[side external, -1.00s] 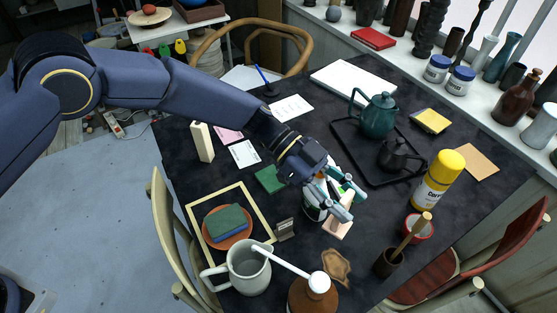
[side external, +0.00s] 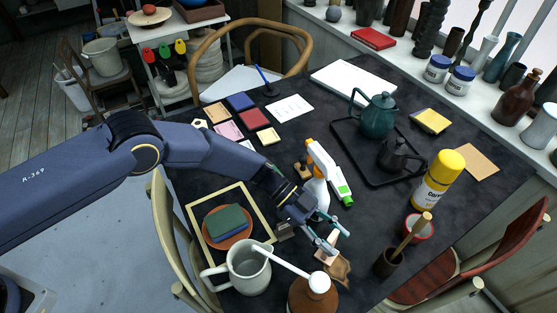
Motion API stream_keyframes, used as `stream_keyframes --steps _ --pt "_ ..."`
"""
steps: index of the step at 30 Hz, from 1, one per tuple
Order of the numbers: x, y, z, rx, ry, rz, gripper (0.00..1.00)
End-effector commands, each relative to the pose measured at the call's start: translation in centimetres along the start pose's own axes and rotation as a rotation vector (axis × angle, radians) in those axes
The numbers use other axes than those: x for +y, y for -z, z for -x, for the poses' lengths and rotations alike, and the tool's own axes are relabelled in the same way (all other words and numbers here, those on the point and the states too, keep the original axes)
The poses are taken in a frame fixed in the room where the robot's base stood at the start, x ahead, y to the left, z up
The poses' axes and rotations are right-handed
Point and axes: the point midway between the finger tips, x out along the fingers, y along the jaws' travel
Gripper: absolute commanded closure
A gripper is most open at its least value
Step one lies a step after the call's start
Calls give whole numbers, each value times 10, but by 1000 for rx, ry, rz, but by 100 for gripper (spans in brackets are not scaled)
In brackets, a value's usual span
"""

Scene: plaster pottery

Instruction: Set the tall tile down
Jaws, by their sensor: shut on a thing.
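My gripper (side external: 335,238) is over the front middle of the table, its fingers pointing down and right. It is shut on a pale pinkish tile (side external: 326,257), taken to be the tall tile. The tile is partly hidden by the fingers; its lower end shows just below them, close to a ragged brown piece (side external: 338,269). I cannot tell whether the tile touches the table or that piece.
A white and orange spray bottle (side external: 319,160) stands right behind my gripper. A grey pitcher (side external: 247,270) and brown jar (side external: 312,295) stand in front. A small grey block (side external: 283,231) is left. Dark table (side external: 380,235) is bare to the right.

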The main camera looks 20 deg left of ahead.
Motion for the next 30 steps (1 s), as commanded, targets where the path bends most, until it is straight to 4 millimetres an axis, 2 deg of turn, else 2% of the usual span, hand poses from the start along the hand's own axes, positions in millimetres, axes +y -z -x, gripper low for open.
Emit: stream_keyframes --steps 8,9,16,26,30 --pt "0 -2 -1 1 0 -1 100" --pt "0 -2 -1 0 0 -1 57" --pt "0 -2 -1 0 0 -1 33" --pt "0 0 0 0 0 -1 33" --pt "-1 1 15 0 2 0 33"
